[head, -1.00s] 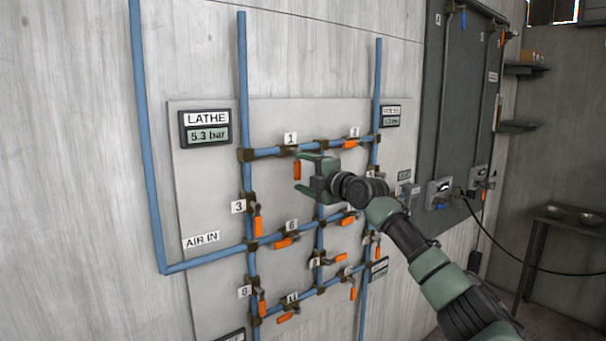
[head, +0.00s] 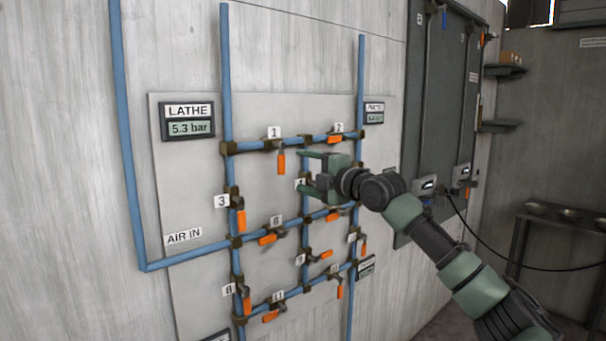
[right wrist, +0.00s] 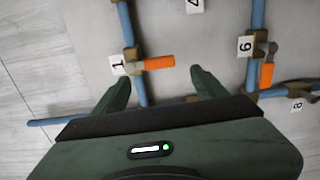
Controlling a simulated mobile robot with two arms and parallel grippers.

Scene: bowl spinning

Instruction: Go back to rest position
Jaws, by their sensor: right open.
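My right gripper (head: 305,173) is open and empty in front of the valve panel, right of the valve 1 handle. Its two fingers also show in the right wrist view (right wrist: 162,88), apart, with the orange valve 1 handle (right wrist: 158,62) beyond them. In the head view the valve 1 handle (head: 281,162) hangs down, clear of the fingers. My right arm reaches in from the lower right and hides part of the panel. My left gripper is not in view.
The grey panel (head: 185,290) carries blue pipes (head: 228,80) and several orange-handled valves. The LATHE display (head: 188,122) reads 5.3 bar. A dark cabinet (head: 440,100) stands to the right, with a black cable (head: 480,240) hanging from it. A bench with bowls (head: 565,213) is at far right.

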